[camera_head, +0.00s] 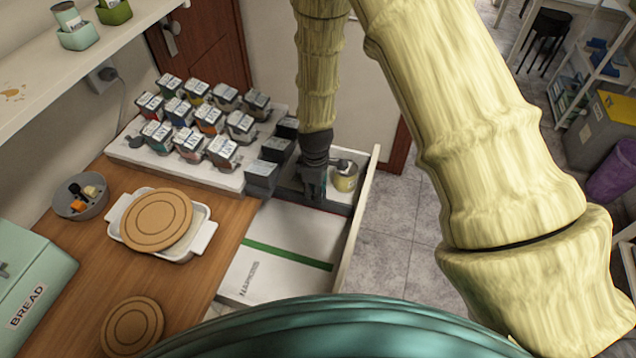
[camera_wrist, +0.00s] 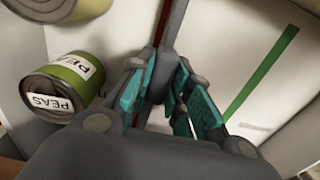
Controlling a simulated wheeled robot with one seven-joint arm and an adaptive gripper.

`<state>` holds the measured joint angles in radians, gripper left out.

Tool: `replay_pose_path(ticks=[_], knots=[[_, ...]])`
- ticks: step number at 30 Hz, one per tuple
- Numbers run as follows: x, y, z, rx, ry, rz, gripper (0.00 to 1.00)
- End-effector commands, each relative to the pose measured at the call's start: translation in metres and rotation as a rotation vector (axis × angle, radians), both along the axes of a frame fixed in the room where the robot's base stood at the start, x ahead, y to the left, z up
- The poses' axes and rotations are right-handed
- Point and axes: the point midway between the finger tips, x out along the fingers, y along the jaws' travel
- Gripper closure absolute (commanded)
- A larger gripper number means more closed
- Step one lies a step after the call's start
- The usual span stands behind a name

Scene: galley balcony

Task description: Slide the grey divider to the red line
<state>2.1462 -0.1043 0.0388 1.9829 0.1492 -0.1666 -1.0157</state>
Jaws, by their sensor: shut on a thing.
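The grey divider (camera_head: 338,208) stands across the open drawer (camera_head: 359,215). It also shows in the wrist view (camera_wrist: 173,35), running from the top edge down to between my fingers. My gripper (camera_head: 314,196) reaches down from above and is shut on the divider near its middle. Its teal-padded fingers (camera_wrist: 165,95) lie on either side of it in the wrist view. The red line (camera_wrist: 163,22) shows as a thin strip close along the divider's left side, on the can side; my gripper hides part of it. A green line (camera_head: 288,254) crosses the white drawer floor on the other side, well apart from the divider.
A green can labelled PEAS (camera_wrist: 78,75) lies in the compartment left of the divider in the wrist view. Another can (camera_wrist: 22,8) is at the top left corner. Labelled boxes (camera_head: 190,143) stand on a stepped rack beside the drawer. The floor around the green line is clear.

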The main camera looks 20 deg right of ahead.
Motion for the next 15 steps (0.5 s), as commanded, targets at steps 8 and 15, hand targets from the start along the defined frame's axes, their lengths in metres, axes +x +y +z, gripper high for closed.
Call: replay_pose_path(ticks=[8, 15], knots=[[0.0041, -0.0017, 0.0042, -0.001, -0.008, -0.001, 0.71], [0.0033, -0.0012, 0.0028, 0.000, -0.006, 0.000, 0.71]])
